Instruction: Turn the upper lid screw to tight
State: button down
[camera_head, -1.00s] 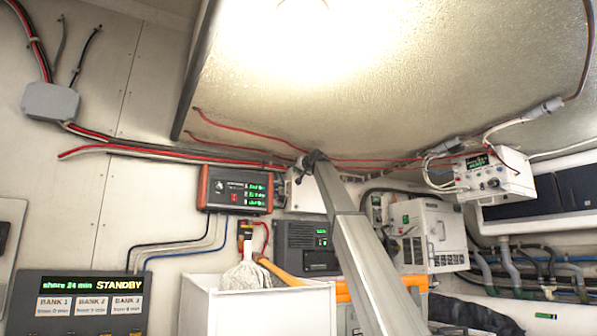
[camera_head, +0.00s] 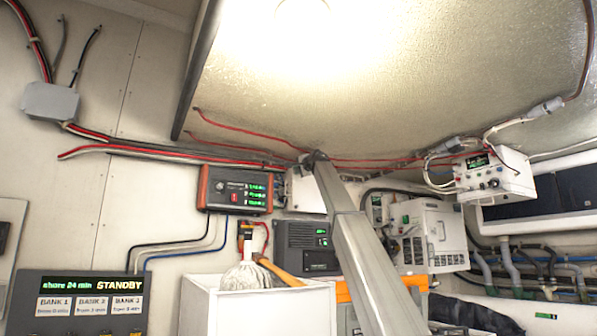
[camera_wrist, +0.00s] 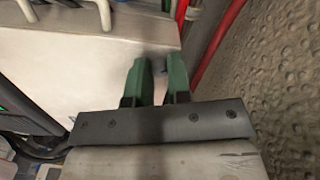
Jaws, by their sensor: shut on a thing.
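The white box (camera_head: 303,196) on the back wall shows partly behind my arm in the head view. Its pale lid face (camera_wrist: 65,62) fills the upper left of the wrist view. My gripper (camera_wrist: 158,64) has two green fingers whose tips reach to the lid's upper right part, with a narrow gap between them. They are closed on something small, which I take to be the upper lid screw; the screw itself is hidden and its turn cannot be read. In the head view my gripper (camera_head: 313,157) is small and dark at the arm's far end, beside the box's upper edge.
Red cables (camera_head: 245,132) run along the ceiling edge close to my gripper; a red cable (camera_wrist: 217,42) also passes right of the fingers in the wrist view. An orange-edged display unit (camera_head: 236,190) hangs left of the box. A dark unit (camera_head: 305,246) sits below it.

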jog(key=m, duration=0.7)
dwell(0.6)
jog(key=c, duration=1.1)
grip_release()
jog(key=shift+o, duration=0.2)
jog(key=v, duration=1.1)
